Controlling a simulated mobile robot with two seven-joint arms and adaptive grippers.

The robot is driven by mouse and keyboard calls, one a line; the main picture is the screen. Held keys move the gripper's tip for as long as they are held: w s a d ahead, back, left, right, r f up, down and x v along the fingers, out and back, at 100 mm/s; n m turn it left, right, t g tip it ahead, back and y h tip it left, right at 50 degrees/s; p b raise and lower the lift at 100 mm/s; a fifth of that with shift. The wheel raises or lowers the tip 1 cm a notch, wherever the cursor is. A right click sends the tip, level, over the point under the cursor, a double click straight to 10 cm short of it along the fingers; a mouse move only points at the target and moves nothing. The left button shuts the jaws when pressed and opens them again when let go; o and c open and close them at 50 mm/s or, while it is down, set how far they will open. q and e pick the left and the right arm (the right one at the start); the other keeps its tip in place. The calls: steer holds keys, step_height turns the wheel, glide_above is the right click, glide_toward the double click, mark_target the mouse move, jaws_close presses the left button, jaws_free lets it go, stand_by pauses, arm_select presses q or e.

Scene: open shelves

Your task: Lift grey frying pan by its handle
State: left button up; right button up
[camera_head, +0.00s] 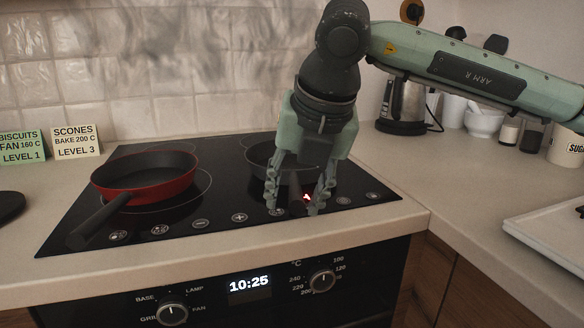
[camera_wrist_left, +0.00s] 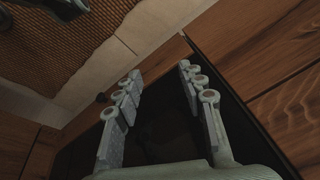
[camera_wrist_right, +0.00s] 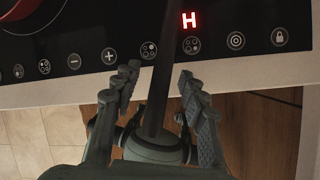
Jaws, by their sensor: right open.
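The grey frying pan (camera_head: 261,160) sits on the right rear part of the hob, partly hidden behind my right gripper (camera_head: 292,208). Its dark handle (camera_head: 296,192) points toward the hob's front edge. My right gripper reaches down from above, with a finger on each side of the handle. In the right wrist view the handle (camera_wrist_right: 162,88) runs between the open fingers, with gaps at both sides. My left gripper (camera_wrist_left: 158,75) shows only in the left wrist view; its fingers are apart with nothing between them.
A red pan (camera_head: 146,178) stands on the hob's left, its handle toward the front left. Two recipe cards (camera_head: 76,142) stand at the back left. A kettle (camera_head: 403,103) and a mortar (camera_head: 484,122) are at the back right. A white tray (camera_head: 552,232) lies on the right counter.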

jaws_close()
steer(key=shift+r, duration=0.2)
stand_by(0.4)
